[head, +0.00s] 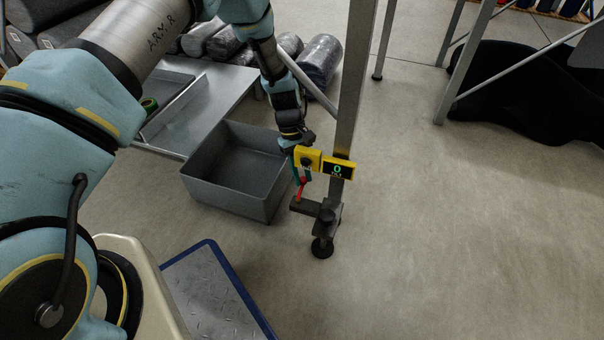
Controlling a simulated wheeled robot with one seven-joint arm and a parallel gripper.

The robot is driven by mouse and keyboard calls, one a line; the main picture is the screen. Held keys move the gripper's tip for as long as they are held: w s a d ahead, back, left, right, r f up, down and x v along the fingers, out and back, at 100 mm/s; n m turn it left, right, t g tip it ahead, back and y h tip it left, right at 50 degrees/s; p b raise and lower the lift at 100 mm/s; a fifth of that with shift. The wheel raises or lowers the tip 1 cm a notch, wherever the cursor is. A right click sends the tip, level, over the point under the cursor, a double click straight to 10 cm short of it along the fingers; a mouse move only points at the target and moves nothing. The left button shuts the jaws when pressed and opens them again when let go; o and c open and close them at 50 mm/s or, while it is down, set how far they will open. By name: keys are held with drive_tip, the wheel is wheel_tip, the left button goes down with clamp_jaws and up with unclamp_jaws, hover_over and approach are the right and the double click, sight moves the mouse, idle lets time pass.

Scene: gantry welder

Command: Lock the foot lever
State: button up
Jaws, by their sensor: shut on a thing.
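The foot lever (301,190) is a small red handle on a dark bracket at the foot of the grey gantry leg (352,95). It stands up, tilted slightly. My gripper (303,178) reaches down from above beside the leg, and its jaws are shut on the upper end of the lever. The fingers are small here and partly hidden by a yellow block (308,155). Beside that block, a yellow-framed display (338,168) on the leg shows a green 0.
An empty grey bin (215,200) stands just left of the foot. A metal bench (190,110) and dark rolls (318,60) lie behind it. A blue-edged tread plate (215,295) is in front. The floor on the right is clear up to black fabric (520,90).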

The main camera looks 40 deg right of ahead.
clamp_jaws()
drive_tip(key=shift+w+r+p, duration=0.1)
drive_tip(key=shift+p, duration=0.25)
drive_tip(key=a+n+t+h+p, duration=0.3)
drive_tip(key=a+n+h+p, duration=0.2)
drive_tip(key=n+p, duration=0.8)
drive_tip(key=shift+w+a+n+t, duration=0.3)
drive_tip(key=shift+a+n, duration=0.9)
drive_tip(key=shift+n, duration=1)
drive_tip(key=o, duration=0.9)
unclamp_jaws()
drive_tip(key=shift+c, duration=0.2)
